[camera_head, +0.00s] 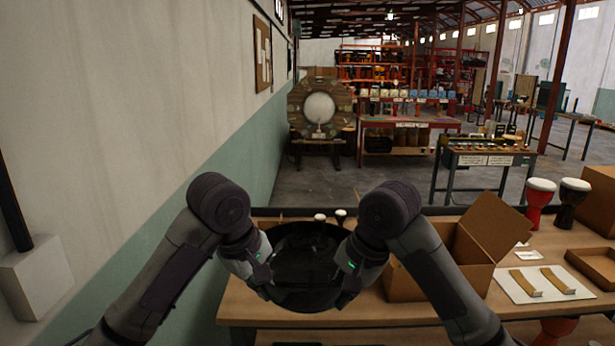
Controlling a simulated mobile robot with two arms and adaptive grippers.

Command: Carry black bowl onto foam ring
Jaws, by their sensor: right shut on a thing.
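The black bowl (305,262) is wide and glossy, and it is in front of me, between my two arms, over the near part of the wooden table. My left gripper (262,286) is at the bowl's left side; its fingers are too dark and small to tell whether they are closed. My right gripper (344,296) is shut on the bowl's right rim. I cannot make out a foam ring; the bowl and my arms hide part of the table. I cannot tell whether the bowl touches the tabletop.
An open cardboard box (480,240) stands right of my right arm. Further right are a white board (540,288) with two tan strips, a brown tray (597,262), a red goblet drum (538,203) and a black one (569,203). A wall (130,120) runs along the left.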

